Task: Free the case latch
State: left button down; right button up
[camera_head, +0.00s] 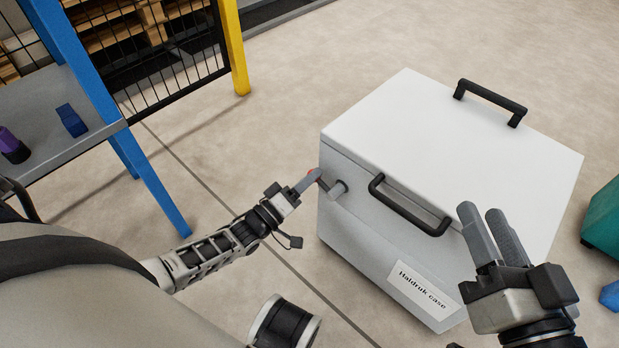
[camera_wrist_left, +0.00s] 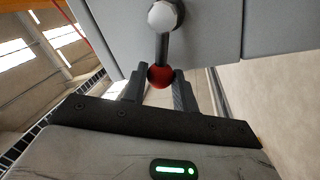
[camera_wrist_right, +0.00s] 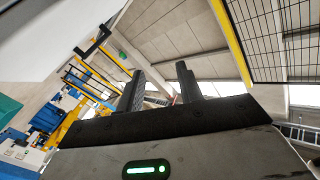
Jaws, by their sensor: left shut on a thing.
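The white case (camera_head: 450,140) stands on the floor, lid down, with a label reading "Haldruk case" (camera_head: 422,289) on its front. Its latch is a short grey lever (camera_head: 338,189) at the front's upper left. In the left wrist view the lever (camera_wrist_left: 162,45) runs from a round pale pivot (camera_wrist_left: 165,17) to a red ball knob (camera_wrist_left: 160,76). My left gripper (camera_head: 313,178) is shut on the red knob, one finger on each side; the fingers mostly hide the knob in the head view. My right gripper (camera_head: 484,218) is open and empty before the case's right front.
A black handle (camera_head: 408,206) juts from the case front, and another (camera_head: 490,100) stands on the far side. A blue-legged bench (camera_head: 150,180) is at left, a teal box (camera_head: 603,220) at right. Floor around the case is mostly clear.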

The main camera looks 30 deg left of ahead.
pick_arm(q)
jog(key=c, duration=1.1)
grip_release()
jog(key=p+v, duration=0.2)
jog(key=v, duration=1.4)
pick_arm(e)
jog(key=shift+s+f+g+h, duration=0.3)
jog(key=shift+f+g+h, duration=0.15)
jog(key=shift+f, duration=0.35)
jog(key=shift+r, duration=0.1)
